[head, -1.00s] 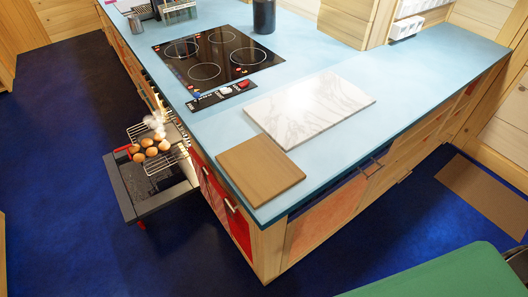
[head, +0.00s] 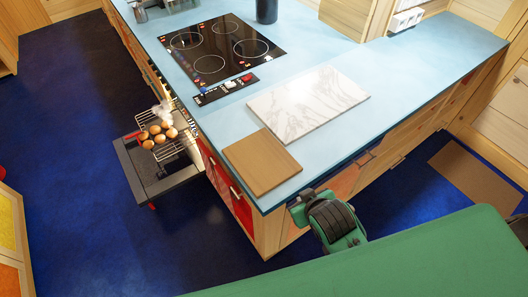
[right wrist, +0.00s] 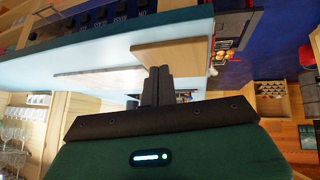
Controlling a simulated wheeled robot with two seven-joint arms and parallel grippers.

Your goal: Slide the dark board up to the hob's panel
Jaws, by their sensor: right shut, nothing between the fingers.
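The brown wooden board (head: 262,162) lies flat near the counter's front corner; it is the darker of the two boards. It also shows in the right wrist view (right wrist: 165,54), just beyond my fingertips. The hob's panel (head: 226,88) is a black strip with small coloured controls, lying in front of the black glass hob (head: 222,47). Bare counter separates the panel and the wooden board. My right gripper (head: 299,207) is by the counter's near edge, to the right of and nearer than the board. Its fingers (right wrist: 157,86) are shut and empty. My left gripper is out of view.
A white marble slab (head: 308,103) lies right beside and behind the wooden board. The blue counter (head: 220,125) is clear left of the slab. A pulled-out rack with several eggs (head: 158,135) juts out below the counter's left side.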

